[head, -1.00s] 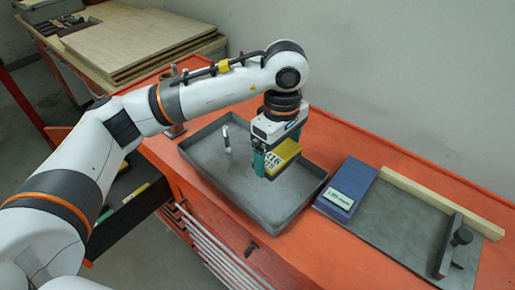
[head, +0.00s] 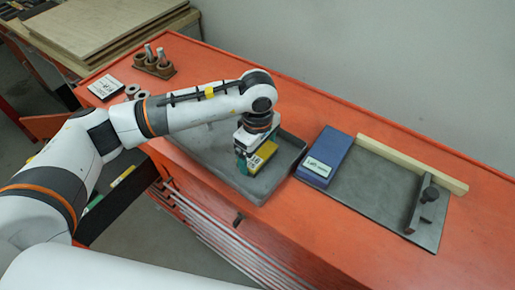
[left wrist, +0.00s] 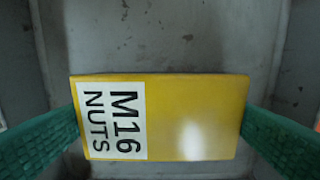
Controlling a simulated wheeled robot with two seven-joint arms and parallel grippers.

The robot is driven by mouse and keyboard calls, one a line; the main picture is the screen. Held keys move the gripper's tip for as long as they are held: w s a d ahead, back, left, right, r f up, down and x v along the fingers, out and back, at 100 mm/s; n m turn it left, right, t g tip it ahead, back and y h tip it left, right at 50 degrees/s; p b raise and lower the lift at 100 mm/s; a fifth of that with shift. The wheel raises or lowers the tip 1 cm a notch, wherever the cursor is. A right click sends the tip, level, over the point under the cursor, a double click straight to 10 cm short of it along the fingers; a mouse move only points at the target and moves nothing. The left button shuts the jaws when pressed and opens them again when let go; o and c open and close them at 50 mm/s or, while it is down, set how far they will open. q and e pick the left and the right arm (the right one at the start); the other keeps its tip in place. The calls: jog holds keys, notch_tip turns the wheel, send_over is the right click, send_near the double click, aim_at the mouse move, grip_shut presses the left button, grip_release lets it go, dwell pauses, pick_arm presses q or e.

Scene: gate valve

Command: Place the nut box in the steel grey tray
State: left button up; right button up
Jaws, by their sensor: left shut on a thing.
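The nut box is a yellow box (head: 264,154) with a white label; in the left wrist view the box (left wrist: 195,115) reads "M16 NUTS". My left gripper (head: 254,161) is shut on it, with one green finger at each end of the box in the left wrist view. The steel grey tray (head: 284,166) is a shallow walled tray on the orange bench top. The box is within the tray's outline, over its floor. I cannot tell whether its underside touches the floor. My arm hides part of the tray. My right gripper is not in view.
A blue box (head: 325,156) lies right of the tray, by a dark plate (head: 385,190) with a pale wooden strip (head: 410,163) and a dark upright piece (head: 424,205). Rings and pins (head: 155,62) stand at the back left. An open drawer (head: 112,205) is at the left.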

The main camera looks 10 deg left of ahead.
aim_at(258, 153)
pick_arm(q)
jog(key=shift+f, duration=0.1)
jog(key=o, duration=1)
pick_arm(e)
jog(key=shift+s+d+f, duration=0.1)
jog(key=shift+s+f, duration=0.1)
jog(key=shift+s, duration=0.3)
pick_arm(q)
jog(key=shift+r, duration=0.25)
jog(key=shift+w+r, duration=0.1)
jog(key=shift+r, duration=0.15)
notch_tip(258, 153, up, 11)
jog(key=b, duration=0.3)
jog(key=shift+r, duration=0.15)
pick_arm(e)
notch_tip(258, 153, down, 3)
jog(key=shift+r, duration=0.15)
